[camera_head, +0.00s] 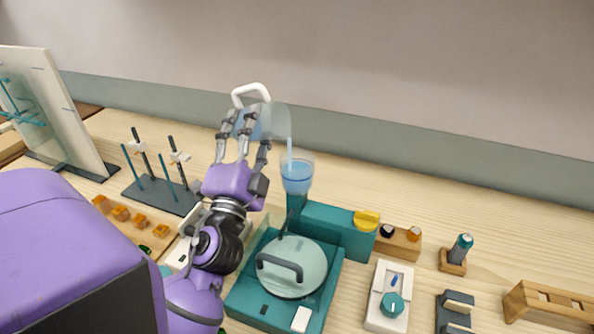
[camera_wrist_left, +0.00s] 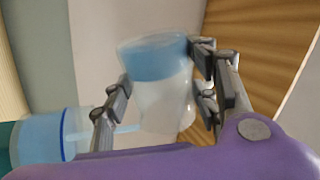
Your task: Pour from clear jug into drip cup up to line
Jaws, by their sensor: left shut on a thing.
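My left gripper (camera_head: 246,122) is shut on the clear jug (camera_head: 275,120), which has a white handle (camera_head: 251,92) and blue liquid inside. The jug is tilted to the right, above and beside the drip cup (camera_head: 298,178). A thin pale blue stream (camera_head: 290,150) runs from the jug into the cup. In the left wrist view the jug (camera_wrist_left: 165,100) is between the fingers, and the cup (camera_wrist_left: 42,140) is at lower left. My right gripper is not in view.
The cup sits on a teal machine (camera_head: 335,228) with a round lidded disc (camera_head: 291,268). A stand with rods and clamps (camera_head: 160,193) is at left. A white box with a teal knob (camera_head: 390,295) and a wooden rack (camera_head: 548,303) are at right. Bare table lies behind.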

